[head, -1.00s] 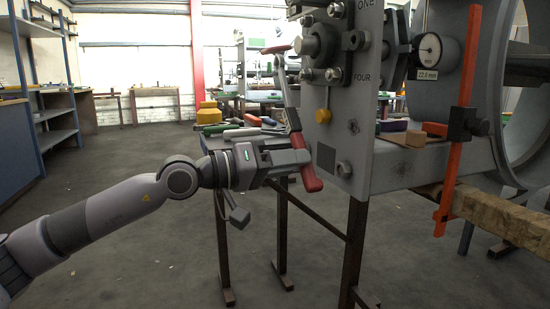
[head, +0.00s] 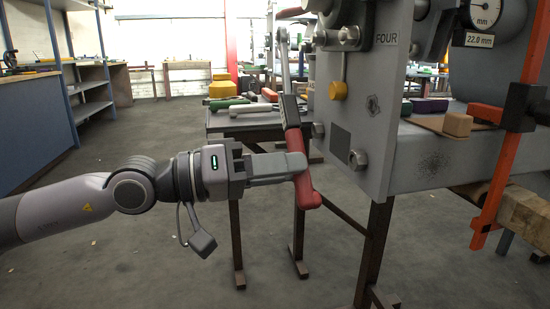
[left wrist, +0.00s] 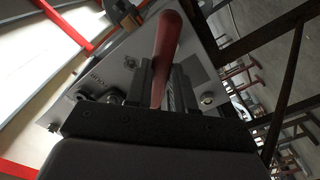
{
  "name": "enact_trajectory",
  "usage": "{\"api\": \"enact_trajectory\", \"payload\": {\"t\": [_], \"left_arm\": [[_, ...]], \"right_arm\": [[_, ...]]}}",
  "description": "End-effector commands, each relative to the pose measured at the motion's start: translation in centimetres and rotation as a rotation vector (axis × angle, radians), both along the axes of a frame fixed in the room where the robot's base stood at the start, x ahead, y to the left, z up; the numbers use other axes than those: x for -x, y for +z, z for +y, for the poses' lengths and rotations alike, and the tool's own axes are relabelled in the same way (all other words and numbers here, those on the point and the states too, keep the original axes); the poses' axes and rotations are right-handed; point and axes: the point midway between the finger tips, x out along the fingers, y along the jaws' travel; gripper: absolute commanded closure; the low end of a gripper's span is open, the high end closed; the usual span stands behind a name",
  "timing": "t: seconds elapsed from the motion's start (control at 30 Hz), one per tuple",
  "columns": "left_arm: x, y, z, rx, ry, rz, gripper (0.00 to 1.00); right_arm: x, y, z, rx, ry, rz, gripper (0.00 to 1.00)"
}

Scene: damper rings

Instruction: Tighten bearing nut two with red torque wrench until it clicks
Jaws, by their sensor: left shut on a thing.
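The red torque wrench (head: 305,185) stands nearly upright at the left edge of the grey bearing plate (head: 365,120). My left gripper (head: 297,165) is shut on the red handle from the left. In the left wrist view the handle (left wrist: 166,45) lies between the fingers. A nut (head: 348,36) sits beside the label FOUR (head: 386,39). I cannot pick out nut two, or tell whether the wrench engages a nut. My right gripper is not in view.
A bench with tools (head: 245,122) stands behind the wrench. A dial gauge (head: 484,14) and an orange clamp bar (head: 497,190) are at right. Clear floor lies at lower left.

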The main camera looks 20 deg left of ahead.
Motion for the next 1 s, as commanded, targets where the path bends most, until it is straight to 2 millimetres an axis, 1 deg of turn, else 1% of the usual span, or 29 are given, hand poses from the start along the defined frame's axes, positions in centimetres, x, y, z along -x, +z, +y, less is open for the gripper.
{"api": "enact_trajectory", "payload": {"t": [0.13, 0.27, 0.43, 0.5, 0.6, 0.73, 1.0], "left_arm": [[0.2, 0.3, -0.3, 0.003, -0.007, -0.007, 1.00], [-0.1, 0.3, -0.8, 0.003, -0.008, -0.007, 1.00], [-0.9, 0.5, -2.1, 0.004, -0.010, -0.006, 1.00], [-1.3, 0.1, -2.8, 0.004, -0.012, -0.006, 1.00], [-1.9, 0.2, -3.5, 0.004, -0.009, -0.009, 1.00], [-1.9, 0.1, -3.4, 0.003, -0.007, -0.008, 1.00], [-2.5, 0.1, -4.3, 0.003, -0.007, -0.009, 1.00]], "right_arm": [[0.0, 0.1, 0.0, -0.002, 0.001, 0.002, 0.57], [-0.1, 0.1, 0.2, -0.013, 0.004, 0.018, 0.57], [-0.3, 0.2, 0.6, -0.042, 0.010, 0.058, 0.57], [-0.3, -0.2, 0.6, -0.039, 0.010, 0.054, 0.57], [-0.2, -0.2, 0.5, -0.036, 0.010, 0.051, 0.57], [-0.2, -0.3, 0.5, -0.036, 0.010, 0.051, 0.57], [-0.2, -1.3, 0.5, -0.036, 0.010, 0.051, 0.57]]}}
